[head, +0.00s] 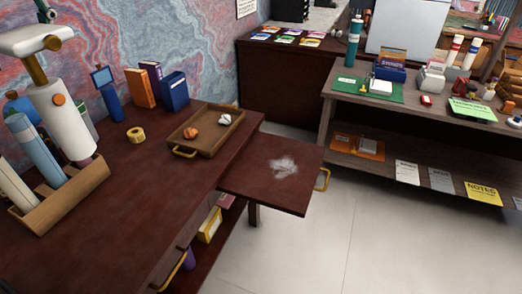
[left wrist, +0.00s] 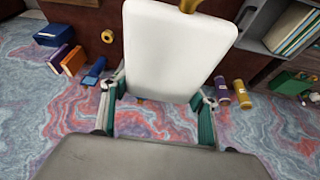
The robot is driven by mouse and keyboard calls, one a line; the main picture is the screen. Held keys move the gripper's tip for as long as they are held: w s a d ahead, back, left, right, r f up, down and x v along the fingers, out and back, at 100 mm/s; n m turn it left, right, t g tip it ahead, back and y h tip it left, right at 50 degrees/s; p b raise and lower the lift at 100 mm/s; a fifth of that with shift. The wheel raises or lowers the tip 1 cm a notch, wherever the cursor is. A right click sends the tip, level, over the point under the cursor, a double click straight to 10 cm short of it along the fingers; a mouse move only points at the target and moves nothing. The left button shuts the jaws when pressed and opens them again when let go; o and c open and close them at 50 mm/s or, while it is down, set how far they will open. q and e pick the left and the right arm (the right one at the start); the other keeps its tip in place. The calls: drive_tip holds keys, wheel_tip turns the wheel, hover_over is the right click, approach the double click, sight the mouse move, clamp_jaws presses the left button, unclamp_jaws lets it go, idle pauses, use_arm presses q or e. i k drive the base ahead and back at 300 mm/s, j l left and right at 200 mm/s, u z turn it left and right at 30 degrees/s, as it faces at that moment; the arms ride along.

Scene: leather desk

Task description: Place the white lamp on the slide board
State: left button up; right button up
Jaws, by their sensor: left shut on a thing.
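The white lamp (head: 38,40) is at the upper left of the head view, tilted, with a gold neck below its flat head. A white cylindrical part with an orange knob shows below the neck. In the left wrist view the lamp's white head (left wrist: 178,45) fills the space between the two teal fingers of my left gripper (left wrist: 157,88), which is shut on it. In the head view only a small dark bit at the top edge may be this gripper. The slide board (head: 270,178) is pulled out at the desk's right side, bare except for a whitish smudge. My right gripper is not in view.
A wooden tray (head: 184,149) with two small objects stands near the slide board. A yellow tape roll (head: 135,135), blue (head: 174,91) and orange books and a wooden rack (head: 62,205) with tubes stand on the desk. The desk's front middle is clear.

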sight(258, 178)
drive_tip(key=i+l+u, duration=0.1)
drive_tip(key=l, duration=0.25)
drive_tip(key=i+l+u, duration=0.1)
drive_tip(key=i+l, duration=0.2)
drive_tip(key=i+l+u, duration=0.15)
drive_tip(key=l, duration=0.25)
drive_tip(key=i+l+u, duration=0.1)
drive_tip(key=l, duration=0.3)
drive_tip(key=i+l+u, duration=0.1)
drive_tip(key=l, duration=0.3)
drive_tip(key=i+l+u, duration=0.1)
drive_tip(key=i+l, duration=0.15)
drive_tip(key=l, duration=0.2)
drive_tip(key=i+l+u, duration=0.1)
drive_tip(key=l, duration=0.3)
